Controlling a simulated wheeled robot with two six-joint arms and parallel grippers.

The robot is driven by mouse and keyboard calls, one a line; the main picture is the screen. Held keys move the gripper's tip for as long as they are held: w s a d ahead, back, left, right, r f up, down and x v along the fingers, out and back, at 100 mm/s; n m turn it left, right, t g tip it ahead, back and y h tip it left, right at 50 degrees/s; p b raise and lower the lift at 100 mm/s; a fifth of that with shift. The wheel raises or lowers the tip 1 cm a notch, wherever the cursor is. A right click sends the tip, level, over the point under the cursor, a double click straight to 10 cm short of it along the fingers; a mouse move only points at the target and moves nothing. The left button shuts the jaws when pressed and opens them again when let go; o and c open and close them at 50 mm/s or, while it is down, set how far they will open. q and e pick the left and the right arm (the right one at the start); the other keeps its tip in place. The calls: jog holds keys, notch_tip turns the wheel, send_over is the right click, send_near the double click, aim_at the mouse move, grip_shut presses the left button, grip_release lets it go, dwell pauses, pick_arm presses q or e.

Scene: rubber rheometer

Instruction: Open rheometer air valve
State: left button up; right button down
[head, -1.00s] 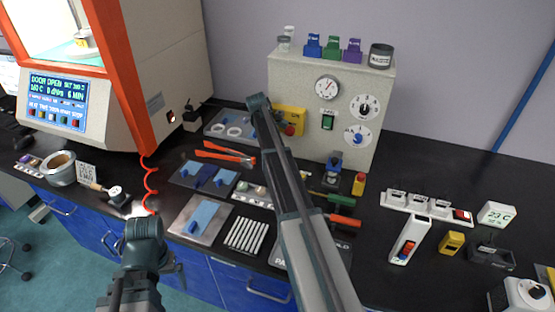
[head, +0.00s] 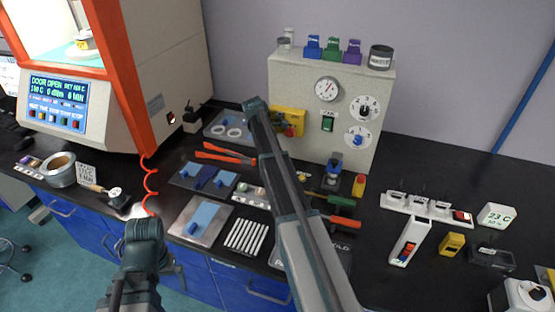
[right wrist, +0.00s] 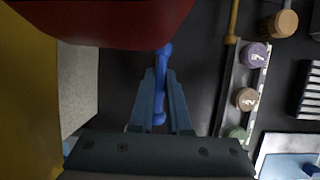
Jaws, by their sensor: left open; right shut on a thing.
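The yellow air valve block (head: 290,121), with a red part on it, sits at the lower left of the pale cabinet in the head view. My right arm reaches to it, and the arm hides my right gripper there. In the right wrist view my right gripper (right wrist: 160,88) is shut on a blue lever (right wrist: 164,60), which stands between its fingers. The yellow block (right wrist: 25,95) fills the left edge and the red part (right wrist: 110,18) the top. My left gripper (head: 128,292) is low at the left, apart from the bench things; its fingertips are hard to make out.
The rheometer (head: 172,70) with its lit screen (head: 55,103) stands at the left. The pale cabinet (head: 290,84) carries a gauge and dials. Orange-handled tools (head: 225,152), blue mats and a capped-vial tray (head: 250,195) lie close by. The bench right of the cabinet is partly clear.

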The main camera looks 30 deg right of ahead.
jog(key=c, duration=0.9)
grip_release()
jog(key=shift+r, duration=0.1)
jog(key=p+v, duration=1.2)
jog(key=v, duration=0.1)
jog(key=shift+w+a+r+p, duration=0.1)
jog(key=shift+a+r+p, duration=0.1)
jog(key=shift+p, duration=0.2)
